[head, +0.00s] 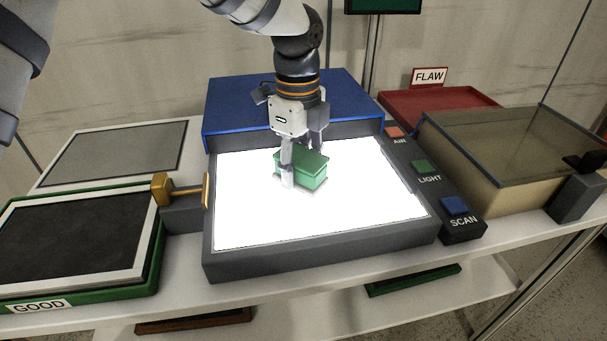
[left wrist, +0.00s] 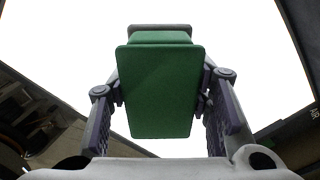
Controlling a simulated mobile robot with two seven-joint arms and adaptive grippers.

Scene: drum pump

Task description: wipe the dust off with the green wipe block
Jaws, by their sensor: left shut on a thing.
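The green wipe block (head: 313,172) is at the middle of the bright white light panel (head: 370,210) in the head view. My left gripper (head: 301,168) is shut on the block from above, with a finger on its near left side. In the left wrist view the block (left wrist: 162,90) sits between both fingers, with a grey edge at its far end. The block's underside is at or just above the panel; I cannot tell if it touches. No dust shows clearly on the glaring panel. My right gripper is not in view.
A blue lid (head: 240,112) stands behind the panel. Buttons marked AIR, LIGHT and SCAN (head: 455,205) line its right side. A clear-topped box (head: 490,150) and a red FLAW tray (head: 440,101) are right. A green GOOD tray (head: 150,262) and brass clamp (head: 163,189) are left.

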